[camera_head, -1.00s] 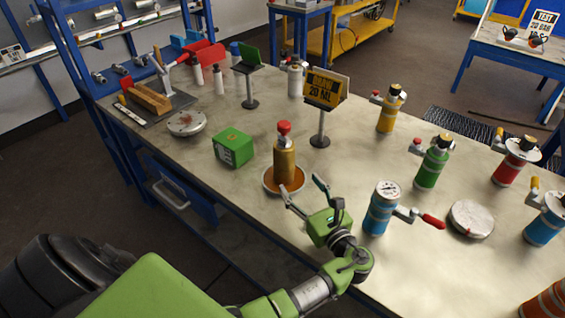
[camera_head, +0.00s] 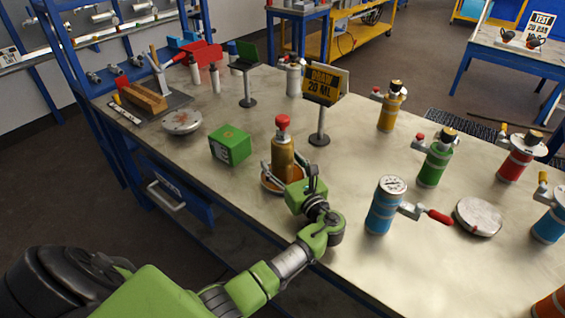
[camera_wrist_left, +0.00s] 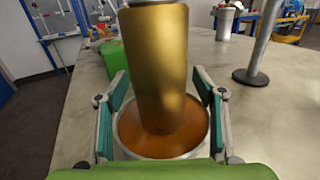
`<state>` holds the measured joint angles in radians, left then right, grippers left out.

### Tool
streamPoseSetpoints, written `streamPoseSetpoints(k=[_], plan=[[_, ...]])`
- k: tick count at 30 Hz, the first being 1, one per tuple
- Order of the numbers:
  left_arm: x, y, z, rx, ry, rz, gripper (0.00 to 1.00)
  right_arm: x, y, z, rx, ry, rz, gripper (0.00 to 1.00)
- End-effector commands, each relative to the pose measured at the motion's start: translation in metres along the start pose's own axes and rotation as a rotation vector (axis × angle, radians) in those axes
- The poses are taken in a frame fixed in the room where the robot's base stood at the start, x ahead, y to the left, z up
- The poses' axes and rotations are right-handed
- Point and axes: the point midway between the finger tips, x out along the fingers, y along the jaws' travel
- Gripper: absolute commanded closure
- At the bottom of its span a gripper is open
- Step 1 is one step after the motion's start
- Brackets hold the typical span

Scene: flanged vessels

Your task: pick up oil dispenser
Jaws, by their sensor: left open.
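The oil dispenser (camera_head: 283,158) is a gold cylinder with a red cap. It stands upright in a shallow dish (camera_head: 266,184) with an orange-brown inside. In the left wrist view the gold body (camera_wrist_left: 156,70) fills the middle and its top is cut off. The dish rim (camera_wrist_left: 203,140) shows around its base. My left gripper (camera_head: 286,172) is open at the dispenser, with one finger on either side of it. In the left wrist view the fingers (camera_wrist_left: 160,110) stand apart from the gold body, with gaps on both sides. My right gripper is not in view.
A green box (camera_head: 230,145) stands left of the dispenser. A sign on a stand (camera_head: 320,115) is behind it to the right. A blue vessel with a red handle (camera_head: 384,207) stands to the right of my gripper. Several other vessels stand farther right. The bench's front left is clear.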

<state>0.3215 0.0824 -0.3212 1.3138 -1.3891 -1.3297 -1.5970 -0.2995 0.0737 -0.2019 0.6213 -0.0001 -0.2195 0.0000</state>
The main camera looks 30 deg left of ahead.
Motion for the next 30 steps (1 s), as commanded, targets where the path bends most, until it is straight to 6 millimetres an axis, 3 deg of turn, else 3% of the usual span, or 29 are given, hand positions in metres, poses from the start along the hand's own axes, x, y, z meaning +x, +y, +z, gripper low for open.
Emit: streamPoseSetpoints(k=[2, 6, 8, 20, 26, 30], plan=[[0.0, 0.0, 0.0, 0.0, 0.0, 0.0, 0.42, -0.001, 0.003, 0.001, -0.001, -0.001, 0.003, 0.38], [-0.001, 0.0, 0.0, 0.001, 0.0, 0.0, 0.79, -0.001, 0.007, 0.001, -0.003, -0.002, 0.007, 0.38], [-0.001, 0.0, 0.0, 0.001, 0.0, 0.0, 0.91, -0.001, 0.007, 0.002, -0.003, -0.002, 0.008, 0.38], [0.0, 0.0, 0.007, -0.001, -0.003, 0.0, 0.91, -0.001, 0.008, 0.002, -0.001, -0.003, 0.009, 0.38], [-0.001, 0.001, 0.037, -0.007, -0.004, 0.0, 0.91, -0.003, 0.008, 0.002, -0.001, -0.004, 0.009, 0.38], [-0.013, 0.02, 0.061, -0.004, -0.003, 0.0, 0.91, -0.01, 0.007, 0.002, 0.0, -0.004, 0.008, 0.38]])
